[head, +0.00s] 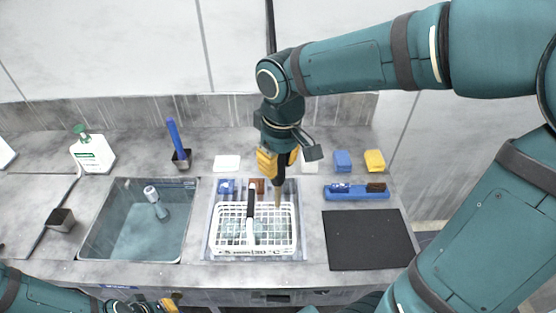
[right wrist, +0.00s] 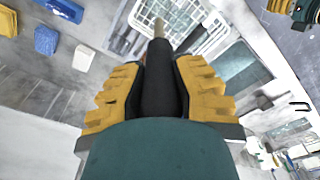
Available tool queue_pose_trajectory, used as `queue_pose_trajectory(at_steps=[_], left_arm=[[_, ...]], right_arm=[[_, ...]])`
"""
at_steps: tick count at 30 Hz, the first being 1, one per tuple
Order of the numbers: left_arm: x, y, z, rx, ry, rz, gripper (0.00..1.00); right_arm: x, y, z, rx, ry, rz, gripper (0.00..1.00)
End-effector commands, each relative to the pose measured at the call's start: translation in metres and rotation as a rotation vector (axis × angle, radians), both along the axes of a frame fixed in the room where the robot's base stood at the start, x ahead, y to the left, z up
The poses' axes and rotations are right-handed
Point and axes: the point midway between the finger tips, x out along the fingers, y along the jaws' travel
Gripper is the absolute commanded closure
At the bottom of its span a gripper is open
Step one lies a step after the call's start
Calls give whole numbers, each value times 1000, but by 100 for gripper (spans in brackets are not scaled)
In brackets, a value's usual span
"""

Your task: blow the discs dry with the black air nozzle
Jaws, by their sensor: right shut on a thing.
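My right gripper (head: 278,162) is shut on the black air nozzle (head: 279,184), which points down with a thin tan tip. In the right wrist view the yellow fingers clasp the black nozzle body (right wrist: 158,85) from both sides. The tip is over the back right part of a white wire basket (head: 262,249); I cannot tell whether it touches anything. Pale blue-green shapes show inside the basket, but separate discs cannot be made out. My left gripper (head: 168,304) is low at the front left, partly cut off; its fingers' opening is unclear.
A sink (head: 135,245) with a grey-white tool is at left. A black mat (head: 365,240) and a blue tray (head: 356,192) are at right. Blue (head: 342,160) and yellow (head: 374,160) blocks stand behind. A black-and-white bar (head: 250,215) crosses the basket.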

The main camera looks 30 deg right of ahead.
Motion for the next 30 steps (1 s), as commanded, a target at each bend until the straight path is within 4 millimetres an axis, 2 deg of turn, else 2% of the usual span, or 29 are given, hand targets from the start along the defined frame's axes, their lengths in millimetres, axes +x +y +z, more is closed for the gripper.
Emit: queue_pose_trajectory(at_steps=[10, 30], left_arm=[[0, 0, 0, 0, 0, 0, 100], [0, 0, 0, 0, 0, 0, 100]], right_arm=[[2, 3, 0, 0, 0, 1, 100], [27, 44, 0, 0, 0, 2, 100]])
